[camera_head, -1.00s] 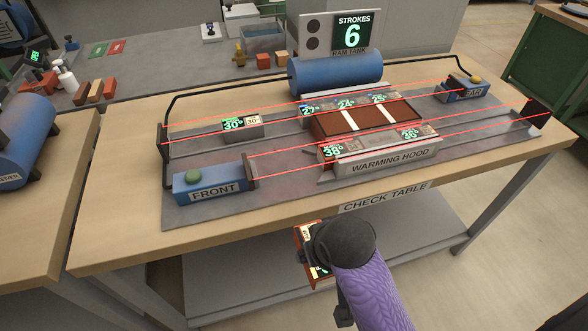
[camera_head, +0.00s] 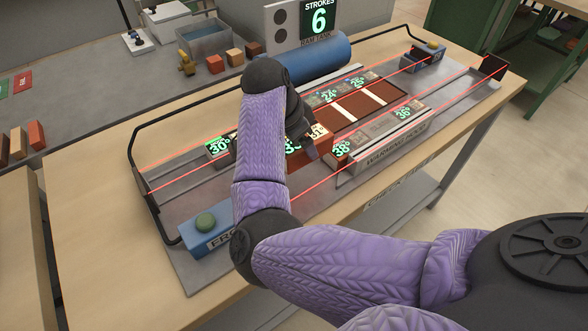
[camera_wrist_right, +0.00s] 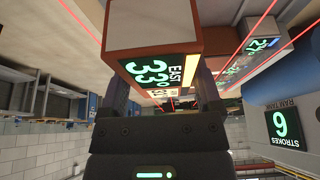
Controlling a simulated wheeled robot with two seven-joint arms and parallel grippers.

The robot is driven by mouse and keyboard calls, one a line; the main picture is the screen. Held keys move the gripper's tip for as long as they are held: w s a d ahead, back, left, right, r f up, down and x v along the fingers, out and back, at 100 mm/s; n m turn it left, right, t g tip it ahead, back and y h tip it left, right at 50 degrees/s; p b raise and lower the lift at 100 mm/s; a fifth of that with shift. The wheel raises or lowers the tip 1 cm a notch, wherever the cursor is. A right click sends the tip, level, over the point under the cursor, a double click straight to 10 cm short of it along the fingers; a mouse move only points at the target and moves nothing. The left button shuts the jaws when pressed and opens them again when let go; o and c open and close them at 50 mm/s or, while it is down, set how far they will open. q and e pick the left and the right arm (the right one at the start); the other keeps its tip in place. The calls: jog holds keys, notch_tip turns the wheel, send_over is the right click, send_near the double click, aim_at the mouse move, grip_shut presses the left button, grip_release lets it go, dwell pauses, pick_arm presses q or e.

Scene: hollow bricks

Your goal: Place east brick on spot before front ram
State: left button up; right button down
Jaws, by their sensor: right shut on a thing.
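The east brick (camera_wrist_right: 150,25) is reddish-brown with a dark panel reading EAST 33°. In the wrist view my right gripper (camera_wrist_right: 162,85) is shut on it, a finger on each side. In the head view the east brick (camera_head: 318,149) shows partly behind my right gripper (camera_head: 300,125), over the grey plate left of the warming hood; its height above the plate is unclear. My left gripper is not in view.
The warming hood (camera_head: 385,157) holds bricks, with a 38° brick (camera_head: 341,152) at its left end. A 30° brick (camera_head: 217,146) stands behind my arm. Red beams cross above the plate. The rear ram (camera_head: 423,57), blue tank (camera_head: 325,57) and strokes display (camera_head: 319,20) reading 6 are behind.

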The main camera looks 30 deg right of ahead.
jog(key=f+b, duration=0.2)
jog(key=f, duration=0.7)
jog(key=shift+s+b, duration=0.2)
jog(key=shift+b, duration=0.2)
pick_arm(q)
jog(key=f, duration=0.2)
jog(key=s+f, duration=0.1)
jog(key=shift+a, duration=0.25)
pick_arm(e)
jog(key=shift+r, duration=0.1)
grip_release()
jog(key=p+v, duration=0.4)
jog(key=v, duration=0.7)
jog(key=shift+r, duration=0.25)
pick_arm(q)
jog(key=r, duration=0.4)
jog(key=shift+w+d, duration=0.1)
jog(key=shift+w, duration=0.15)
pick_arm(e)
jog(key=shift+a+r, duration=0.2)
